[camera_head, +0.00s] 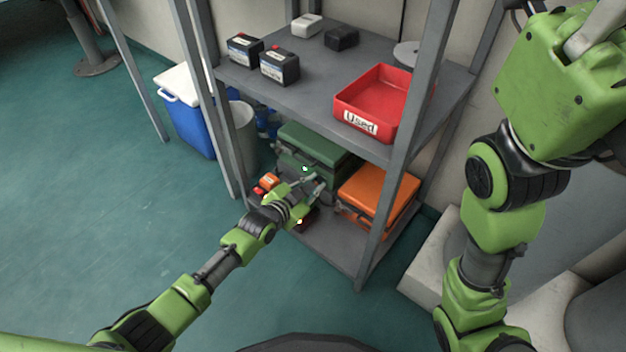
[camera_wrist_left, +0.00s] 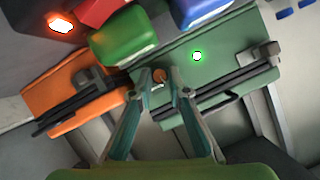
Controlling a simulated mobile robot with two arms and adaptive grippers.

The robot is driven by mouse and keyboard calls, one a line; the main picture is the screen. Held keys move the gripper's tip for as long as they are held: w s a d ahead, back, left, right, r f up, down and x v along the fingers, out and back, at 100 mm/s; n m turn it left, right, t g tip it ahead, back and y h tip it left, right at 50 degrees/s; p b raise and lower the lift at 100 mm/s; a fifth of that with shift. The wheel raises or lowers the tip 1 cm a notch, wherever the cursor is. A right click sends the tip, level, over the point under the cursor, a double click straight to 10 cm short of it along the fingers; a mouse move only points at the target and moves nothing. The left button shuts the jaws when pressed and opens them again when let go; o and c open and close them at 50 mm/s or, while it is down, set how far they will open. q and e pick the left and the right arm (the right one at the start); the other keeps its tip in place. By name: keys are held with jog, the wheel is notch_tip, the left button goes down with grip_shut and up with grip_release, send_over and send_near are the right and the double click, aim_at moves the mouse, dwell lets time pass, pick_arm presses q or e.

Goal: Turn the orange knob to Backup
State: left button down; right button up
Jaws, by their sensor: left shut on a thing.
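The orange knob (camera_wrist_left: 158,75) is a small orange piece between the fingertips of my left gripper (camera_wrist_left: 166,75), in front of the green case (camera_wrist_left: 215,75). My left gripper (camera_head: 316,184) is shut on it. In the head view the gripper reaches into the lower shelf at the front of the green case (camera_head: 318,145), and the knob is hidden there. No Backup mark can be read, and I cannot tell which way the knob points. My right arm stands at the right; its gripper is out of view.
An orange case (camera_head: 378,195) stands right of the green one on the lower shelf. Above are a red "Used" tray (camera_head: 361,126) and batteries (camera_head: 279,67). A shelf post (camera_head: 385,220) stands right of my left arm. Red, green and blue shapes are close in the wrist view.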

dwell(0.4)
pick_arm(q)
jog(key=c, duration=1.9)
grip_release()
jog(key=shift+s, duration=0.1)
jog(key=v, duration=1.1)
jog(key=shift+s+a+r, duration=0.1)
jog(key=shift+s+a, duration=0.1)
jog(key=shift+s, duration=0.15)
